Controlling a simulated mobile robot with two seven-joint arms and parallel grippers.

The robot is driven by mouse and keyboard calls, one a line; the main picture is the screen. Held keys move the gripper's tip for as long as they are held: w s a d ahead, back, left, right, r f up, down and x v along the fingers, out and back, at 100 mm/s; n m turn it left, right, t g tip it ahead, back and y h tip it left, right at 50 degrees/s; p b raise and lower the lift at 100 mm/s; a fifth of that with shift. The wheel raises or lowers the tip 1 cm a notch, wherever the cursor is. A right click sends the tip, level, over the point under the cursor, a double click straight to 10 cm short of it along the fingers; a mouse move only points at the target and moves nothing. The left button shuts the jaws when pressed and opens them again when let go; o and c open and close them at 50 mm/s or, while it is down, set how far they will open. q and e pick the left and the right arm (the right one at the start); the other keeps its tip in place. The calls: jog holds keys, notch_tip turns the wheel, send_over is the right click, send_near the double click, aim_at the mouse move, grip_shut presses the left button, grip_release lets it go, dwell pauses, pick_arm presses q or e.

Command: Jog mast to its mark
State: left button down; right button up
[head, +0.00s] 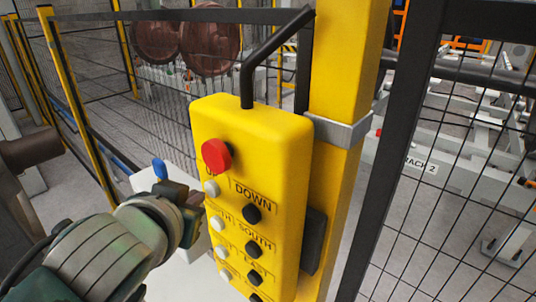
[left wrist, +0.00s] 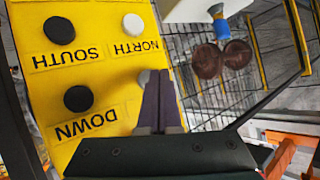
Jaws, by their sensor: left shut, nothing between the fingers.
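A yellow control pendant (head: 285,150) hangs on a yellow post. It has a red button (head: 216,155) at the top, and white and black buttons in rows below. Readable labels are DOWN, SOUTH and, in the left wrist view, NORTH. My left gripper (head: 198,205) is shut and empty, its tips close to the upper white button (head: 211,188) left of DOWN. In the left wrist view the shut fingers (left wrist: 158,78) partly cover that button; I cannot tell whether they touch it. The black DOWN button (left wrist: 78,98) is beside them. I cannot make out the mast or its mark.
The yellow post (head: 345,80) with a grey clamp stands right behind the pendant. Mesh fencing (head: 440,180) runs on both sides. Brown wheels (head: 210,45) stand behind the left fence, and a white frame with a TRACK 2 label (head: 415,165) lies beyond the right fence.

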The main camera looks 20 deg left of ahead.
pick_arm(q)
jog(key=shift+s+a, duration=0.1)
jog(key=shift+s, duration=0.15)
jog(key=shift+s+a+p, duration=0.3)
jog(key=shift+s+p, duration=0.05)
jog(key=shift+s, duration=0.45)
jog(key=shift+s+a+p, duration=0.3)
jog(key=shift+s+a, duration=0.05)
jog(key=shift+s, duration=0.4)
jog(key=shift+s+a+p, duration=0.3)
jog(key=shift+s+p, duration=0.05)
jog(key=shift+s, duration=0.45)
